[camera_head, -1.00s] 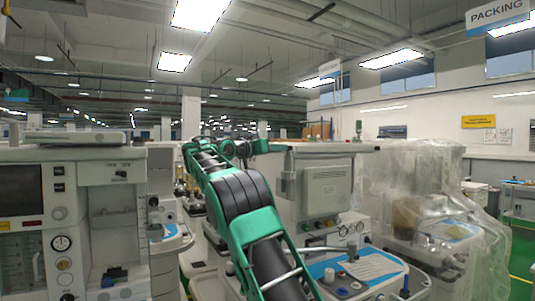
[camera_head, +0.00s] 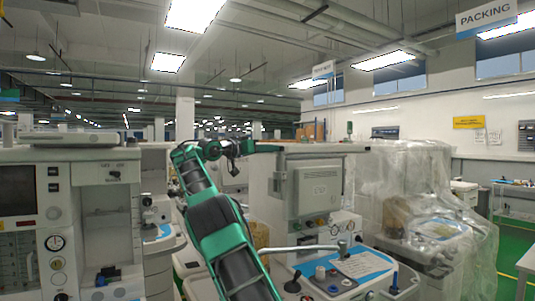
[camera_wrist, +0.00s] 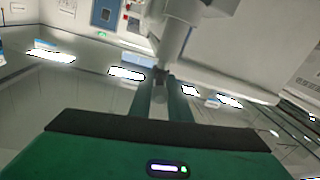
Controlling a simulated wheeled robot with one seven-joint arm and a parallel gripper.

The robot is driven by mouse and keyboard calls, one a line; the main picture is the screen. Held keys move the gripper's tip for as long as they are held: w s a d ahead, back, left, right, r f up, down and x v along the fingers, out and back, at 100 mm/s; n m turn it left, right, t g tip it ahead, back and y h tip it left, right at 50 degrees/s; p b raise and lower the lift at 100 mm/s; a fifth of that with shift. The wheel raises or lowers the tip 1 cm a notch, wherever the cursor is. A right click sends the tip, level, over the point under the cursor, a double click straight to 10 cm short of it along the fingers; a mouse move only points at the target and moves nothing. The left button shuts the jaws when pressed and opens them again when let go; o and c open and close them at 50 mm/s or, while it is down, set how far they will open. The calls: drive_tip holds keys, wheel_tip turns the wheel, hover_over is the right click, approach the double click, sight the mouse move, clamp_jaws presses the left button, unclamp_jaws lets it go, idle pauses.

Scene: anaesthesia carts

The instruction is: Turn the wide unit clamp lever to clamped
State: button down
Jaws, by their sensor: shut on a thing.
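In the wrist view my gripper (camera_wrist: 161,92) has its two green fingers shut on a small dark grey piece at the end of a pale round post (camera_wrist: 177,38). This looks like the clamp lever, though the fingers hide much of it. The post comes down from a pale grey housing above. In the head view my gripper (camera_head: 266,148) reaches right, to the top left corner of the wide grey unit (camera_head: 340,148). The lever is too small to make out there, and its angle cannot be told.
A grey box (camera_head: 318,186) hangs on the wide unit's front, above a blue-topped worktop with knobs. A metal bar (camera_head: 300,248) crosses that worktop. A plastic-wrapped unit (camera_head: 410,185) stands right. Another cart (camera_head: 60,154) stands left. Green floor is clear at far right.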

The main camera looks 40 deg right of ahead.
drive_tip(key=shift+w+a+r, duration=0.15)
drive_tip(key=shift+w+r, duration=0.1)
drive_tip(key=shift+r, duration=0.05)
drive_tip(key=c, duration=1.8)
unclamp_jaws()
drive_tip(key=shift+f, duration=0.1)
drive_tip(key=shift+a, duration=0.1)
drive_tip(key=w+a, duration=0.1)
drive_tip(key=a, duration=0.9)
drive_tip(key=shift+a, duration=0.35)
